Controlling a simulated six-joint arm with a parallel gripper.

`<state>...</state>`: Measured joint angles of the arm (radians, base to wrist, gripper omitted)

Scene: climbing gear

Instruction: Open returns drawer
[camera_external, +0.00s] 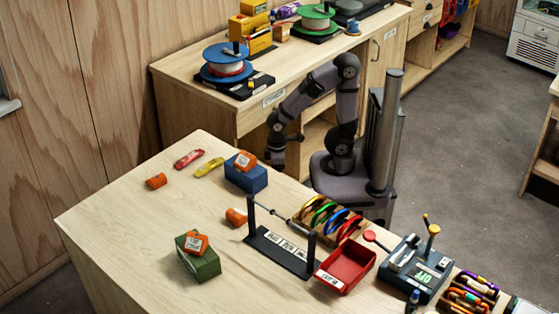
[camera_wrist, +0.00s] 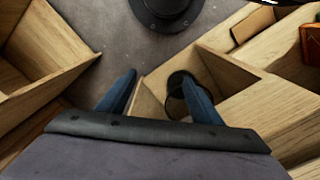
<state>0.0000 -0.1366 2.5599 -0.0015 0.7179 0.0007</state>
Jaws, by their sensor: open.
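A wooden front panel (camera_external: 245,122) with a small white label sits under the top of the back bench; the label's text is too small to read, so I cannot tell whether this is the returns drawer. My gripper (camera_external: 277,152) hangs low in front of that bench, below the label. In the wrist view my gripper (camera_wrist: 156,92) shows two blue fingers spread apart with nothing clearly held between them. A dark rounded piece (camera_wrist: 176,100), perhaps a handle, lies close beside the right finger; whether they touch is unclear.
The back bench (camera_external: 178,80) carries spools and yellow boxes. The front table (camera_external: 120,215) holds a blue box (camera_external: 245,177), a green box (camera_external: 199,262), a black rod stand (camera_external: 280,250) and a red tray (camera_external: 346,268). Wooden panels (camera_wrist: 40,60) flank the gripper.

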